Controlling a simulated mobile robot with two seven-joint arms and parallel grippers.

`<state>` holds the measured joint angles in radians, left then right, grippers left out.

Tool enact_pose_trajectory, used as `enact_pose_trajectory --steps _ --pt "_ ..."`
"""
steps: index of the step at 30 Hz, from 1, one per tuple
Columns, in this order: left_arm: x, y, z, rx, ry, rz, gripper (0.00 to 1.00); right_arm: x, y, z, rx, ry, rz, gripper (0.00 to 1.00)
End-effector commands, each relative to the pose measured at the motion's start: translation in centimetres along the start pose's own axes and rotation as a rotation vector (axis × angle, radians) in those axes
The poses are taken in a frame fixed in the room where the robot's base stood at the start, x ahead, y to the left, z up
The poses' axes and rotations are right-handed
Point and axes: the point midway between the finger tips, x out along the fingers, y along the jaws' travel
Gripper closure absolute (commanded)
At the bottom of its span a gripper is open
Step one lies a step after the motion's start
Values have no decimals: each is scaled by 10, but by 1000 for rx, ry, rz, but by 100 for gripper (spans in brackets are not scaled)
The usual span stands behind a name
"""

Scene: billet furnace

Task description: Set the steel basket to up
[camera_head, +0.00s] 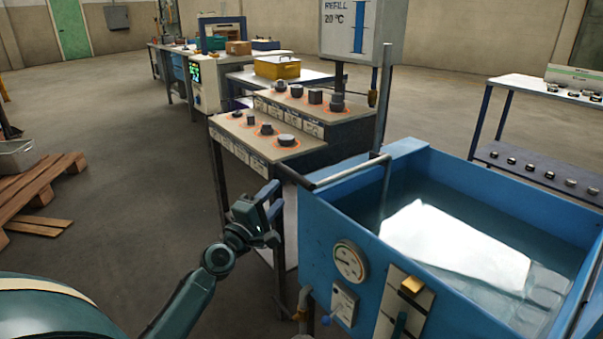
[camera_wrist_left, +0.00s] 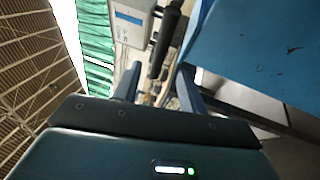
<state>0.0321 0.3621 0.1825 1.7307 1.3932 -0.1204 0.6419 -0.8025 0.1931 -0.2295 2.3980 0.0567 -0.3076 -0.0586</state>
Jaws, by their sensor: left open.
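The blue tank (camera_head: 322,232) stands at the right, filled with water. The steel basket itself is not clearly seen; glare covers much of the water. My left gripper (camera_head: 271,203) is open and empty, just left of the tank wall and below the grip. In the left wrist view, a black grip (camera_wrist_left: 162,45) shows beyond the gap between the open fingers (camera_wrist_left: 157,84). My right gripper is out of view.
A gauge (camera_head: 349,261) and a panel with a yellow block (camera_head: 412,286) sit on the tank's front. Wooden pallets (camera_head: 45,190) lie at left. The floor between is clear.

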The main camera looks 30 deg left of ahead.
Motion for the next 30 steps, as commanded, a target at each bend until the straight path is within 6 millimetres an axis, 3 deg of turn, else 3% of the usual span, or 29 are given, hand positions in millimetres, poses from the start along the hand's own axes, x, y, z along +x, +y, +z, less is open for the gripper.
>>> enact_pose_trajectory --steps 9,15,21,30 --pt "68 0 1 2 -1 1 59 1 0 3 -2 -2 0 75" --pt "97 -2 1 4 -2 -1 59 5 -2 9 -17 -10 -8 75" --pt "109 -1 1 4 -2 -1 59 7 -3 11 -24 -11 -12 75" --pt "110 -1 2 4 -2 -2 60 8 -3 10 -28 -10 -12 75"
